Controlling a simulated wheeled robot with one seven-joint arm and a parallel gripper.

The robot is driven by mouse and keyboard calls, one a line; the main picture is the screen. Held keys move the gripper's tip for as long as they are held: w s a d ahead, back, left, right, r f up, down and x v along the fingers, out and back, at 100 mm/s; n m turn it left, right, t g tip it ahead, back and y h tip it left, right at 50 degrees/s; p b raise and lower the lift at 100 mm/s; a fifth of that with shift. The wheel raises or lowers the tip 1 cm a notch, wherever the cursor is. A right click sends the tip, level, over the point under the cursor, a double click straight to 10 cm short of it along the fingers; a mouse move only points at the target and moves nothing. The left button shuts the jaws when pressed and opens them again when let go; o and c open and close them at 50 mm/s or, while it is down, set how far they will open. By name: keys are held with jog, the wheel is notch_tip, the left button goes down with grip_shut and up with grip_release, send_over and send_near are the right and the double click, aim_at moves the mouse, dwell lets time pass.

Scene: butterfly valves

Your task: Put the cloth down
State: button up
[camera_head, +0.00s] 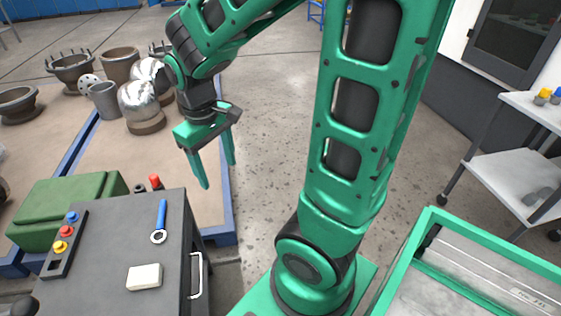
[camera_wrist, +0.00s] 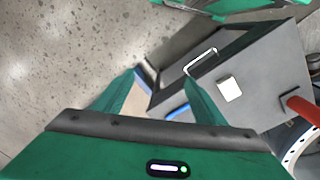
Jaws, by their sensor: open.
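A small white folded block, which looks like the cloth (camera_head: 144,277), lies flat on the dark grey cabinet top (camera_head: 115,230) near its front edge. It also shows in the wrist view (camera_wrist: 229,89), right of the fingers. My gripper (camera_head: 218,174) is open and empty. It hangs in the air with its fingers pointing down, beyond the cabinet's far right corner and apart from the cloth. In the wrist view my gripper (camera_wrist: 160,75) has nothing between its two green fingers.
A blue-handled ring wrench (camera_head: 160,220) lies on the cabinet top behind the cloth. A strip with coloured knobs (camera_head: 64,243) is at its left edge. A red-tipped part (camera_head: 155,182) stands at the back. Valve parts (camera_head: 145,105) stand on a pallet beyond.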

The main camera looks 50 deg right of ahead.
jog(key=s+d+r+m, duration=0.2)
jog(key=s+d+m, duration=0.1)
jog(key=s, duration=0.4)
jog(key=s+d+r+m+y, duration=0.1)
jog(key=s+d+m, duration=0.3)
jog(key=s, duration=0.4)
jog(key=shift+d+r, duration=0.35)
jog(key=shift+d, duration=0.45)
